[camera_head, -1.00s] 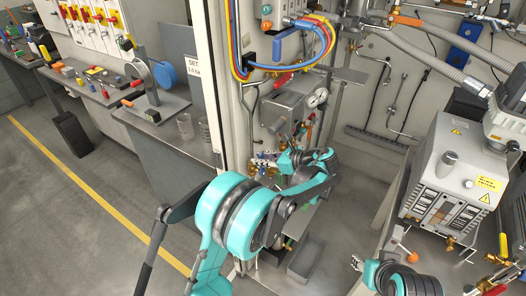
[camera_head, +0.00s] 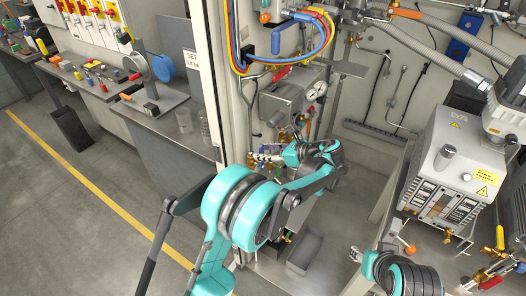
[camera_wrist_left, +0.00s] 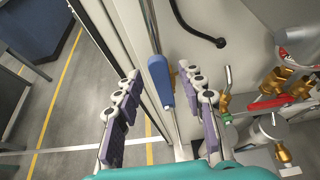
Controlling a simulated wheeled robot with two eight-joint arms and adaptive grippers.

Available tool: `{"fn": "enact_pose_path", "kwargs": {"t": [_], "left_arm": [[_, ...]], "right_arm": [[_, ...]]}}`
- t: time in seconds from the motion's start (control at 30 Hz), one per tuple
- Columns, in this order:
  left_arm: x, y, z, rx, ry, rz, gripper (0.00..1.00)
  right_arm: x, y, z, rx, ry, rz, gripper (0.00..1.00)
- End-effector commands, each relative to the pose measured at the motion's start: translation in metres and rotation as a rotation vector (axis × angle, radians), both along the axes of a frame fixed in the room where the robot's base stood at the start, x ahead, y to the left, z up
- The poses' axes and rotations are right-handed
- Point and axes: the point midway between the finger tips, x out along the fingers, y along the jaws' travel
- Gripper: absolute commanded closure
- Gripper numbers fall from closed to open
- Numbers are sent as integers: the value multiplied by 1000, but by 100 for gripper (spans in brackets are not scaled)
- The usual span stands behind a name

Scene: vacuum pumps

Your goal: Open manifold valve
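My left gripper (camera_head: 262,159) is low at the back panel, beneath the grey box with the round gauge. In the left wrist view its two purple-padded fingers (camera_wrist_left: 161,80) are spread wide apart. A blue grip on a thin metal rod (camera_wrist_left: 160,84) shows between the fingertips; I see no finger closed on it. Brass valves with red levers (camera_wrist_left: 270,102) sit to the right of the fingers, with a green part beside them. I cannot tell which of these is the manifold valve.
A grey bin (camera_head: 305,252) is below the gripper. A vacuum pump (camera_head: 445,175) stands at right. Coloured hoses (camera_head: 322,30) and a gauge (camera_head: 316,91) are above. Open floor (camera_head: 60,220) lies at left.

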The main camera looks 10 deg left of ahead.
Motion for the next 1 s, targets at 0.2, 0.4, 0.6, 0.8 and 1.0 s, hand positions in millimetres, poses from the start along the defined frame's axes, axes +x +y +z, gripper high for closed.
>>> {"fn": "enact_pose_path", "kwargs": {"t": [0.2, 0.4, 0.6, 0.8, 1.0], "left_arm": [[-1, -1, 1, 0, 0, 0, 61], [-1, -3, 1, 0, 0, -1, 61], [-5, -14, 8, 0, 0, -1, 61], [-11, -31, 17, 0, -1, -2, 61], [-17, -48, 26, 0, -1, -2, 61]], "right_arm": [[0, 0, 0, 0, 0, 0, 60], [0, 0, 1, 0, 0, 0, 60], [0, 0, 6, 0, 0, 0, 60], [0, 0, 11, 0, 0, 0, 60], [0, 0, 17, 0, 0, 0, 60]]}}
